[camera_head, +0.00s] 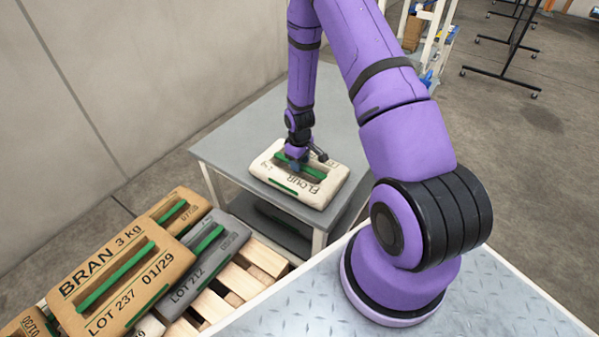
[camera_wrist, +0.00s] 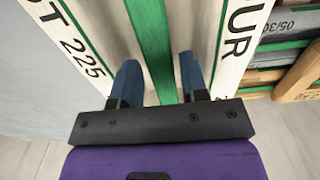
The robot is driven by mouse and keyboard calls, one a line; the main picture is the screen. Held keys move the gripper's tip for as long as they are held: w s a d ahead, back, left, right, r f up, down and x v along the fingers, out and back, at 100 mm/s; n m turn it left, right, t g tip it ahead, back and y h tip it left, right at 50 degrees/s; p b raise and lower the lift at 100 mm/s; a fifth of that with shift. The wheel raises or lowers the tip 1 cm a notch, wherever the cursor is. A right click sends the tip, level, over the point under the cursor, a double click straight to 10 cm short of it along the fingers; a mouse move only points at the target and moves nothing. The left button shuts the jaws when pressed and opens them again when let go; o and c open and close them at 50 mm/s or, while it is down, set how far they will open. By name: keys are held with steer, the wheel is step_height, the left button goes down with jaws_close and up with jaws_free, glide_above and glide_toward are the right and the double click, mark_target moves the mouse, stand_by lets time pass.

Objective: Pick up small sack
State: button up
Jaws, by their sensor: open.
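The small sack (camera_head: 299,173) is a cream-white flour sack with green bands and dark lettering. It lies flat on the grey table in the head view. My gripper (camera_head: 297,163) is directly over it, pointing down at its raised green strip. In the wrist view the sack (camera_wrist: 207,35) fills the upper middle. My gripper (camera_wrist: 160,80) is open there, with one blue finger on each side of the green strip. I cannot tell whether the fingers touch the strip.
The grey table (camera_head: 225,145) has bare room behind and left of the sack. A wooden pallet (camera_head: 262,258) stands to the front left. It carries a brown bran sack (camera_head: 150,262), a grey sack (camera_head: 225,250) and other sacks. Black racks (camera_head: 510,45) stand far right.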

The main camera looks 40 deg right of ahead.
steer(key=shift+f, duration=1.2)
jaws_close()
steer(key=shift+w+r, duration=0.1)
steer(key=shift+r, duration=0.15)
